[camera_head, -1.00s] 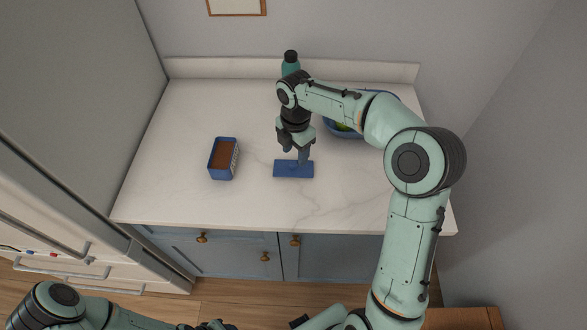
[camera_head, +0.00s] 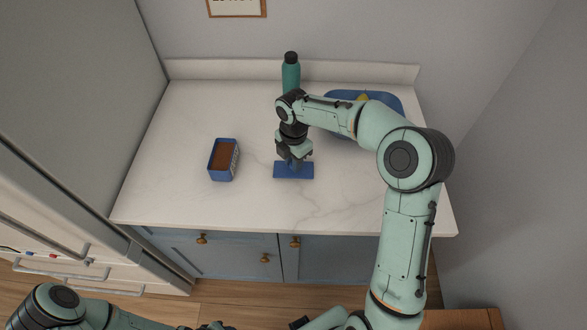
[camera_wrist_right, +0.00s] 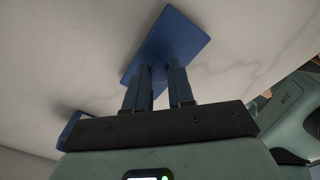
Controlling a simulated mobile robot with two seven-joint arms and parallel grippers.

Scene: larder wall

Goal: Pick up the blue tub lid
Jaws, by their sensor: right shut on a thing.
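The blue tub lid (camera_head: 306,172) lies flat on the white counter, right of the open blue tub (camera_head: 222,174), which has brown contents. My right gripper (camera_head: 293,163) is above the lid, pointing down, and shut on it near its middle. In the right wrist view the lid (camera_wrist_right: 178,40) is a blue rectangle beyond the fingertips (camera_wrist_right: 159,68); the exact grip point is partly hidden between the fingers. My left arm shows along the bottom edge of the head view, but its gripper cannot be made out.
A teal bottle (camera_head: 291,74) with a black cap stands behind my right wrist. A blue bowl (camera_head: 388,99) with a yellow item is at the back right, partly hidden by my arm. The counter's left and front (camera_head: 220,207) are clear.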

